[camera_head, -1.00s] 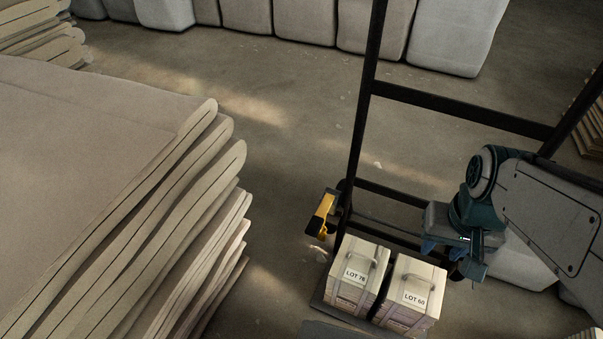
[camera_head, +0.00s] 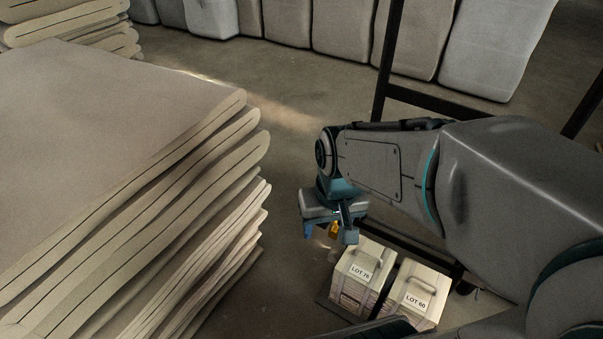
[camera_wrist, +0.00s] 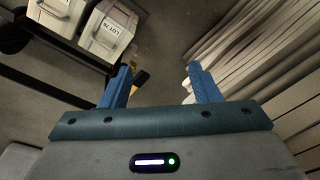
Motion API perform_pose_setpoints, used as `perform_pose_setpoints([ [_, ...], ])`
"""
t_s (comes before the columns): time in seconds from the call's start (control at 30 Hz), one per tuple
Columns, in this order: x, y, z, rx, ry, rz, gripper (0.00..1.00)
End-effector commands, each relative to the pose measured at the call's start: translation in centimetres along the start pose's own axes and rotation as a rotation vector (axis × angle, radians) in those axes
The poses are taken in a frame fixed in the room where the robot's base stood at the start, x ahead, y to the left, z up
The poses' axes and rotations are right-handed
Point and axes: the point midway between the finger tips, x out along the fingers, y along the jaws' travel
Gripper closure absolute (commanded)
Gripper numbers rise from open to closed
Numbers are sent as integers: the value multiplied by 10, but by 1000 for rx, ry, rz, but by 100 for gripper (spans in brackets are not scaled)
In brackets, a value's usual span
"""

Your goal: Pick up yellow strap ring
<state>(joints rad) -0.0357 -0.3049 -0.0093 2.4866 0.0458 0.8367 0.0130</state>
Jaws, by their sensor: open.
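The yellow strap ring (camera_head: 334,229) is mostly hidden behind my gripper in the head view, by the black cart post. In the wrist view the yellow piece (camera_wrist: 140,78) shows beside the inner side of the left blue finger, partly covered by it. A dark part adjoins it. My gripper (camera_wrist: 160,70) is open, with nothing seen held between its fingers. In the head view my gripper (camera_head: 330,234) hangs directly in front of the ring. I cannot tell the gap in depth.
A black cart frame (camera_head: 440,103) carries two boxes marked LOT 76 (camera_head: 361,272) and LOT 60 (camera_head: 415,300), right of my gripper. A tall stack of folded cloth (camera_head: 130,140) stands at left. Wrapped bales (camera_head: 340,28) line the back. Bare floor lies between stack and cart.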

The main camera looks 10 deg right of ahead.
Motion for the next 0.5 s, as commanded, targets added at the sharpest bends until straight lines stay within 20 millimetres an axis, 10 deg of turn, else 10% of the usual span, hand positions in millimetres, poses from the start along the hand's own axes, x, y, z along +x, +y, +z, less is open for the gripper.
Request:
perform_pose_setpoints([
  [0.5, 133, -57, -110, 293, 144, -123, 44],
])
